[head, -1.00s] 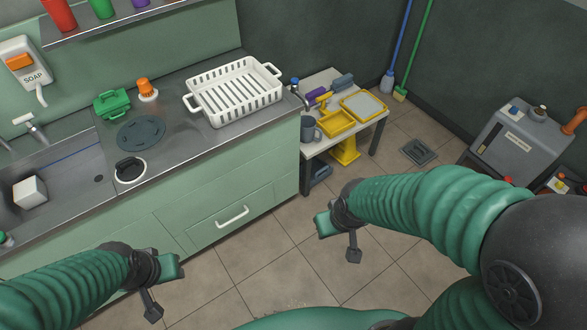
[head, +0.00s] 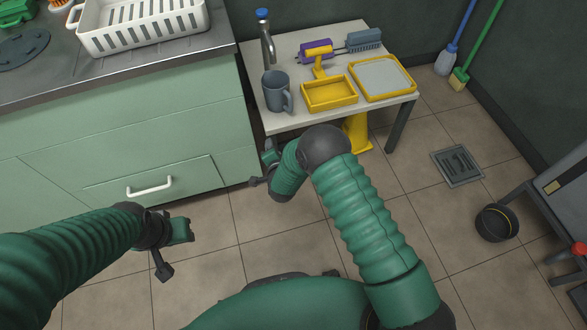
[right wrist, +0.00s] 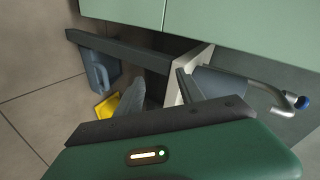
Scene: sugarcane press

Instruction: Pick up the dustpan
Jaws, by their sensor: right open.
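The dustpan appears to be the yellow pan (head: 329,95) with a short upright handle, lying on the small white table in the head view. My right gripper (head: 265,168) is open and low beside the table's front left corner, below the tabletop and apart from the pan. My arm partly hides it. In the right wrist view the pan cannot be made out; a finger (right wrist: 188,88) shows near the white table edge. My left gripper (head: 175,250) is open and empty over the floor in front of the green cabinet.
The cabinet (head: 120,150) borders the table's left.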

